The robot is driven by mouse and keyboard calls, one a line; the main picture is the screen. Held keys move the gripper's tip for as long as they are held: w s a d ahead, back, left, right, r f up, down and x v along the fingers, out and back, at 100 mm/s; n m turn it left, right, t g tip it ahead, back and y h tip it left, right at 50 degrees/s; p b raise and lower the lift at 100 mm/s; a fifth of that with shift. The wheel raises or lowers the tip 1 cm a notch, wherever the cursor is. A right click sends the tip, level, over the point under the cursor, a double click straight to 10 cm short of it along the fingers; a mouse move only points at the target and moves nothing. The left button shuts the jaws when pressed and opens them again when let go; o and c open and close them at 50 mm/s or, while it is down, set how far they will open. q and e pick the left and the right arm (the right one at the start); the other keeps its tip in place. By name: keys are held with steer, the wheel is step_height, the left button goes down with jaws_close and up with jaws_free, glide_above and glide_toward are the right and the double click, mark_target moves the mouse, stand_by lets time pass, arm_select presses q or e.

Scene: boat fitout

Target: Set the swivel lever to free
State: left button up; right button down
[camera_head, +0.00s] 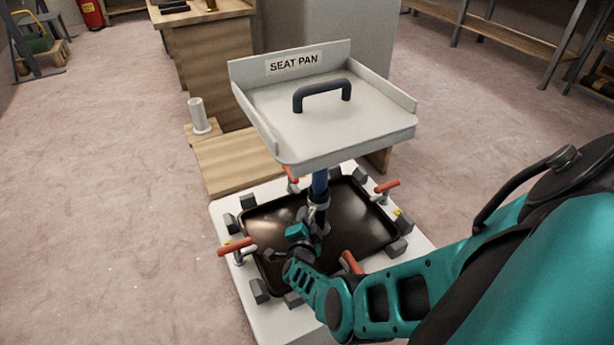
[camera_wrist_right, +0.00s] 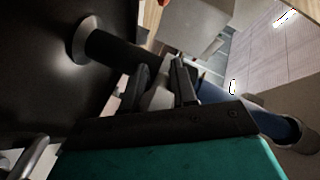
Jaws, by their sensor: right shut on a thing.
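The seat pan (camera_head: 350,125) is a pale grey tray with a dark handle, on top of a post. The post (camera_head: 320,183) is blue above and dark below, with a metal collar, and rises from the dark recessed base. My right gripper (camera_head: 312,224) is low on the post's near side. In the right wrist view its two dark fingers (camera_wrist_right: 163,82) are shut on a small pale grey piece (camera_wrist_right: 157,98) beside the dark post (camera_wrist_right: 108,49), apparently the swivel lever. The lever's setting and any markings cannot be read. My left gripper is not in view.
Red-handled clamps (camera_head: 236,247) and grey blocks (camera_head: 260,290) ring the base's white rim (camera_head: 228,215). The seat pan overhangs the post closely above my right gripper. A wooden step (camera_head: 235,165) with a grey cylinder (camera_head: 199,116) stands behind.

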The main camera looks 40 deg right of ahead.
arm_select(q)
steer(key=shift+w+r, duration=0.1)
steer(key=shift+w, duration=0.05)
arm_select(e)
steer(key=c, duration=1)
jaws_free()
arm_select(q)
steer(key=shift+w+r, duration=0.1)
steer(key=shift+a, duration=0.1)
arm_select(e)
steer(key=shift+s+a, duration=0.1)
steer(key=shift+a, duration=0.05)
